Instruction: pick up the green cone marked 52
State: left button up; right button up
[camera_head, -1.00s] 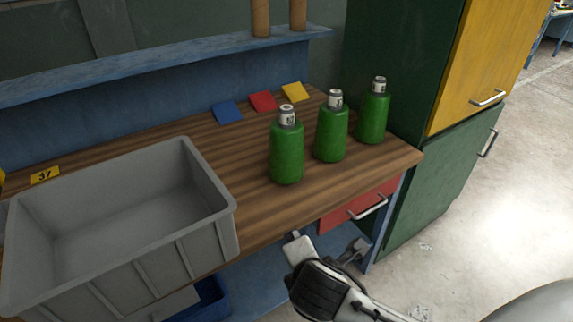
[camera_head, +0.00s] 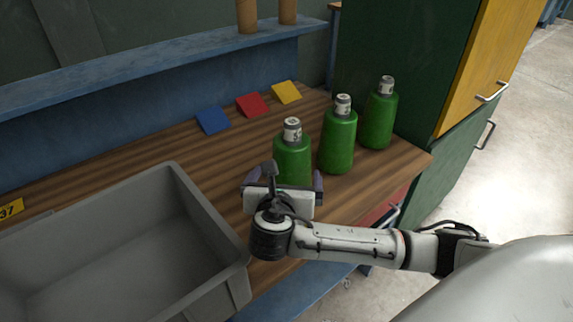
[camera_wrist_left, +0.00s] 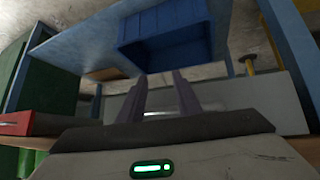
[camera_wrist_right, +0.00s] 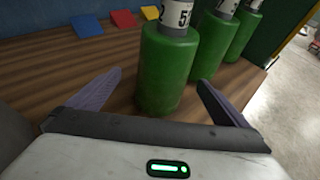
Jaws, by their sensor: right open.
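Three green cones, bottle-shaped with pale labelled necks, stand upright in a row on the wooden bench: the nearest cone (camera_head: 292,152), the middle cone (camera_head: 338,140) and the far cone (camera_head: 378,118). In the right wrist view the nearest cone (camera_wrist_right: 165,75) shows a large 5 and part of a 2 on its label; the middle cone's label is only partly readable. My right gripper (camera_head: 284,180) is open and empty, in front of the nearest cone, with its fingers towards either side of it. My left gripper (camera_wrist_left: 160,80) shows only in its wrist view, fingers apart, nothing between them.
A grey bin (camera_head: 190,215) stands left of my right gripper. A green and yellow cabinet (camera_head: 420,80) stands close on the right. A blue bin (camera_wrist_left: 165,40) shows in the left wrist view.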

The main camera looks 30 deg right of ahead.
jog(key=x, duration=0.7)
jog(key=shift+d+r, duration=0.15)
jog(key=shift+d, duration=0.3)
jog(key=shift+c, duration=0.3)
jog(key=c, duration=1.5)
jog(key=shift+w+r, duration=0.1)
jog(key=shift+c, duration=0.8)
